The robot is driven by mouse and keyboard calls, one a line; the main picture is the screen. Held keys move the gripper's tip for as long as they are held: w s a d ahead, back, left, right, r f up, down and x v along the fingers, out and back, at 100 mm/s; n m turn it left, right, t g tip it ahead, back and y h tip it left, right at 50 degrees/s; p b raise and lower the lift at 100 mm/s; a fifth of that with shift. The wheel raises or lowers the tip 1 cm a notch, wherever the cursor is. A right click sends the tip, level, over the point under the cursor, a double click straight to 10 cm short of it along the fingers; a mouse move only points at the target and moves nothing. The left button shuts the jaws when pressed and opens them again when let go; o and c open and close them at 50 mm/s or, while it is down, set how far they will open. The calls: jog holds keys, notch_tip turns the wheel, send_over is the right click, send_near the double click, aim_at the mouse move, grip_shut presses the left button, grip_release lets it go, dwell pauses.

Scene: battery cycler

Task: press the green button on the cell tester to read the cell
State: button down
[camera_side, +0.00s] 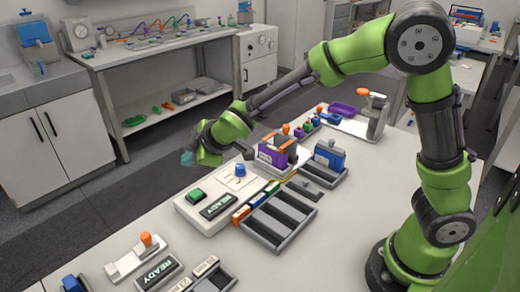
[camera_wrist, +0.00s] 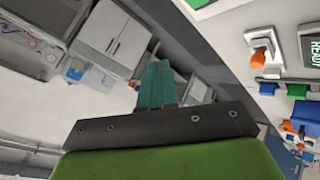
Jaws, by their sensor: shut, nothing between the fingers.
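The cell tester (camera_side: 187,215) is a white slab on the bench in the side view. My gripper (camera_side: 187,158), with teal fingers, is in the air beyond the tester, apart from the button. In the wrist view the fingers (camera_wrist: 158,88) are together and empty, pointing toward the floor and cabinets. A green patch (camera_wrist: 196,3) is cut off at the top edge there; I cannot tell whether it is the button.
A purple-and-white box (camera_side: 272,155) with orange on it and a grey slotted tray (camera_side: 278,218) stand beside the tester. A blue block (camera_side: 329,155) is behind the tray. A white stand with an orange knob (camera_side: 146,240) is at the front left. Bare bench lies between.

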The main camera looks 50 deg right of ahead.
aim_at(198, 195)
jog(key=shift+f, duration=3.75)
jog(key=shift+f, duration=0.1)
jog(key=shift+f, duration=0.35)
jog(key=shift+f, duration=0.5)
jog(key=shift+r, duration=0.95)
jog(key=shift+r, duration=0.1)
jog(key=shift+r, duration=2.4)
